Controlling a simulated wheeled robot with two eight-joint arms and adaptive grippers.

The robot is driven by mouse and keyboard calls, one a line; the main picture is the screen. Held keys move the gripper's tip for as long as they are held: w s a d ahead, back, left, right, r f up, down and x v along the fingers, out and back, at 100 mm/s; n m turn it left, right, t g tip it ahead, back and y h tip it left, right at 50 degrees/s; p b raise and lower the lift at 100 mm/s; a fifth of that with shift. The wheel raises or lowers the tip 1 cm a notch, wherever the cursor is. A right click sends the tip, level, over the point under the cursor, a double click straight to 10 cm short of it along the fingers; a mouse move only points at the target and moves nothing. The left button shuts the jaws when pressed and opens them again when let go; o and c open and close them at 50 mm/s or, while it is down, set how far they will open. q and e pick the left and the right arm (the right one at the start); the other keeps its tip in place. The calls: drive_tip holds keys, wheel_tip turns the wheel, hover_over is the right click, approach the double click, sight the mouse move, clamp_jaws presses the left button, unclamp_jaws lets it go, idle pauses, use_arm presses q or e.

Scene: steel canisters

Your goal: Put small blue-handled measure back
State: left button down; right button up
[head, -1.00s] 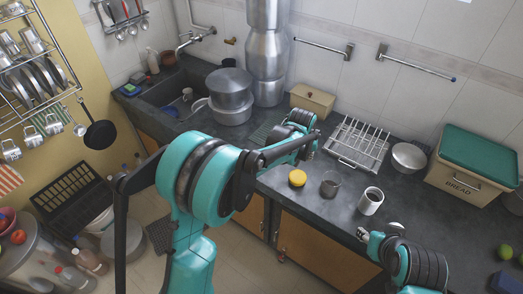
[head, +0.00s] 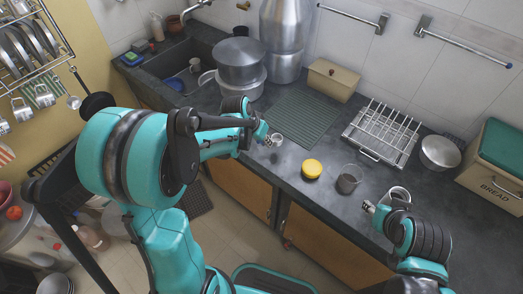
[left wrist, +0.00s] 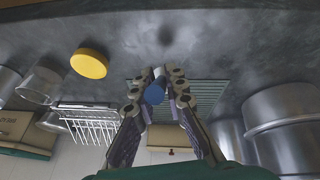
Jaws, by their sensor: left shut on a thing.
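My left gripper (head: 268,137) is shut on the small measure. In the left wrist view the blue handle (left wrist: 155,94) sits between the two fingers (left wrist: 158,88), with a bit of pale metal just beyond it. In the head view a small shiny metal cup (head: 277,140) shows at the fingertips, above the dark counter near its front edge; the handle is hidden there.
A green ribbed mat (head: 305,119) lies behind the left gripper. A yellow round lid (head: 312,168), a glass (head: 349,179) and a wire rack (head: 382,133) stand to the right. Large pots (head: 239,66) are at the back left. Metal cups (head: 44,96) hang on the left wall rack.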

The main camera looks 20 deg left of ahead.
use_arm(q)
drive_tip(key=f, duration=0.1)
drive_tip(key=a+f+b, duration=0.1)
drive_tip(key=f, duration=0.1)
drive_tip(key=f+b, duration=0.1)
drive_tip(key=f, duration=0.1)
drive_tip(key=shift+w+a, duration=0.2)
drive_tip(key=shift+a, duration=0.05)
drive_tip(key=c, duration=1.6)
unclamp_jaws()
drive_tip(key=shift+f, duration=0.1)
drive_tip(key=shift+o, duration=0.2)
